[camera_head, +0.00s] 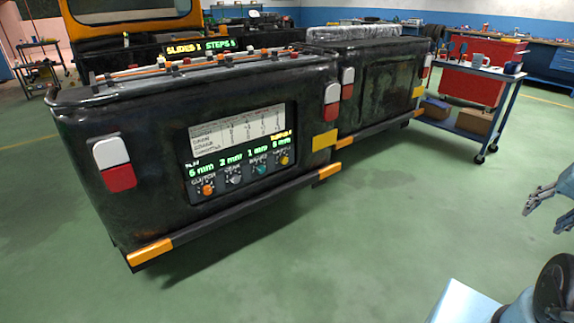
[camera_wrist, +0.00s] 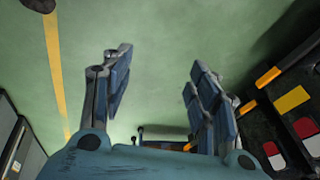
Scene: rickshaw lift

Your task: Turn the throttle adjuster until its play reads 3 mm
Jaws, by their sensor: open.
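A dark control panel (camera_head: 238,155) is on the near black rickshaw body. A row of small knobs runs along its bottom: orange, grey, teal, and a yellow knob (camera_head: 284,160) at the right end. The label over the yellow knob is too small to read surely, but it looks like the throttle adjuster. The green play reading (camera_head: 282,144) above it looks like 6 mm. My gripper (camera_head: 546,203) is at the right edge of the head view, far from the panel. In the wrist view my gripper (camera_wrist: 158,70) is open and empty above green floor.
A second black body (camera_head: 380,85) adjoins the near one. Orange-ended bumpers (camera_head: 150,252) jut out low. A blue cart (camera_head: 475,125) with a red cabinet and boxes stands at the back right. The green floor (camera_head: 370,220) between my gripper and the panel is clear.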

